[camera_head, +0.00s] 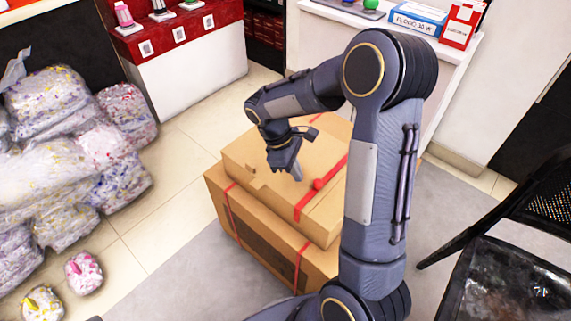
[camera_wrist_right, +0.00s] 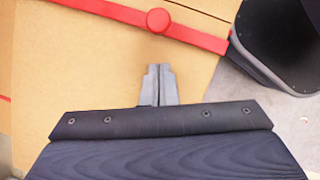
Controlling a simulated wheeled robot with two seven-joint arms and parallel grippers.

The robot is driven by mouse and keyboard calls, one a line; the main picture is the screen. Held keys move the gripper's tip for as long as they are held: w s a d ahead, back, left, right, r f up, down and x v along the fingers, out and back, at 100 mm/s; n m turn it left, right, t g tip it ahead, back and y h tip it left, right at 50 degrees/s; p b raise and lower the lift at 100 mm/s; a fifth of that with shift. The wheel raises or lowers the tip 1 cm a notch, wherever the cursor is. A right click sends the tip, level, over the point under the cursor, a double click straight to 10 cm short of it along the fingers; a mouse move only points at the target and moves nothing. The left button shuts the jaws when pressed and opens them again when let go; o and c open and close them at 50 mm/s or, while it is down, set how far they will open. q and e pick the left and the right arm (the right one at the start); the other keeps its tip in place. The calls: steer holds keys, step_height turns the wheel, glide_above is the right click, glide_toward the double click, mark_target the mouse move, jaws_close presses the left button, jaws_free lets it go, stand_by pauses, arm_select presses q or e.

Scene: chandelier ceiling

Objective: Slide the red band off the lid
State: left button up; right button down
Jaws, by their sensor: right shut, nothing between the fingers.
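A cardboard box (camera_head: 246,152) sits on a larger box, and its top is the lid. The red band (camera_head: 304,206) lies across the lid, with a round red knob (camera_head: 318,184) on it. In the right wrist view the band (camera_wrist_right: 200,39) and knob (camera_wrist_right: 158,20) run across the top of the picture, flat on the cardboard. My right gripper (camera_head: 298,177) is shut and empty, pointing down over the lid beside the band. In the right wrist view its fingertips (camera_wrist_right: 159,67) are together, apart from the band. My arm hides part of the box's right side. My left gripper is not in view.
The larger box (camera_head: 216,187) below has red straps too. Stuffed plastic bags (camera_head: 60,110) are piled at the left. A dark chair (camera_head: 500,275) stands at the right. A white counter (camera_head: 455,55) and a red-topped display stand (camera_head: 190,75) are behind. Tiled floor lies open at the left.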

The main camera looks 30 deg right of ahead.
mark_target(328, 180)
steer(key=shift+s+d, duration=0.8)
steer(key=shift+s, duration=0.15)
steer(key=s, duration=0.2)
steer(key=s+d, duration=0.1)
steer(key=s, duration=0.1)
steer(key=s+d+p, duration=0.1)
steer(key=s, duration=0.1)
steer(key=shift+s+r, duration=0.15)
steer(key=shift+s, duration=0.5)
